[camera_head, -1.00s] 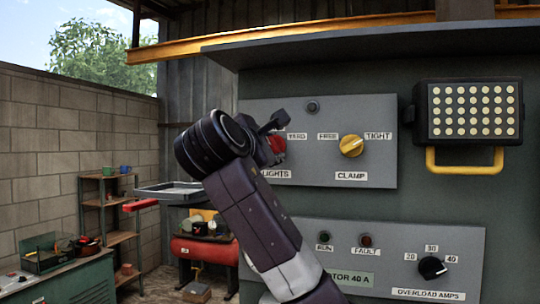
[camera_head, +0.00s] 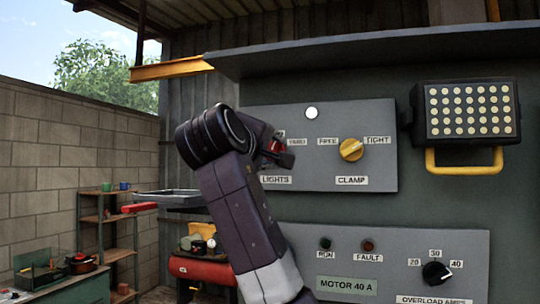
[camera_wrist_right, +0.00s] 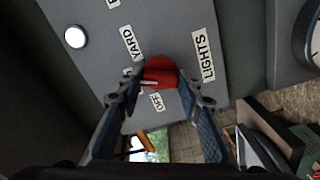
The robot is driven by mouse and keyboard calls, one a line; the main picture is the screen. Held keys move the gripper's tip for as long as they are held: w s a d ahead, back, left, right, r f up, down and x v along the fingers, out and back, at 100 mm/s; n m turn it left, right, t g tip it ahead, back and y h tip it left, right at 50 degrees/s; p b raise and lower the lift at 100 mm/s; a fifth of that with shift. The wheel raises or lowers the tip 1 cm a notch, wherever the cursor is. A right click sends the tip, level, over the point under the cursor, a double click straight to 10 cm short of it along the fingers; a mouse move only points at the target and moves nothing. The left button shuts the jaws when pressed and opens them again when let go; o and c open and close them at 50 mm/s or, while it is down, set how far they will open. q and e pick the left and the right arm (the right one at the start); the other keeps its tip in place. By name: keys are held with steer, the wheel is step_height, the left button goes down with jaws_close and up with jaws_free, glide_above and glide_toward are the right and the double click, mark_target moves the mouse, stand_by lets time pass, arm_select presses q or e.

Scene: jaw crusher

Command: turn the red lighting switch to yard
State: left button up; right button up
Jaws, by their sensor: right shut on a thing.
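The red lighting switch (camera_head: 274,146) is on the upper grey panel (camera_head: 300,116), mostly hidden behind my right gripper (camera_head: 280,150) in the head view. In the right wrist view, the red knob (camera_wrist_right: 161,70) sits between the fingertips of my right gripper (camera_wrist_right: 163,82), which is shut on it. A pale mark on the knob points left, between the OFF label (camera_wrist_right: 156,101) and the YARD label (camera_wrist_right: 132,43); I cannot tell the exact setting. A smaller label beside the left finger is partly hidden. My left gripper is not in view.
A round lamp (camera_head: 311,113) glows white on the upper panel. The yellow CLAMP knob (camera_head: 351,149) sits right of the switch. A lower panel holds the black overload dial (camera_head: 435,273). A lamp box with a yellow handle (camera_head: 464,161) hangs at the right.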

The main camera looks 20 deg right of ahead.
steer(key=m, duration=0.3)
steer(key=shift+m, duration=2.1)
steer(key=o, duration=1.2)
steer(key=shift+c, duration=0.2)
steer(key=v, duration=1.1)
steer(key=shift+s+a, duration=0.25)
steer(key=shift+s, duration=0.05)
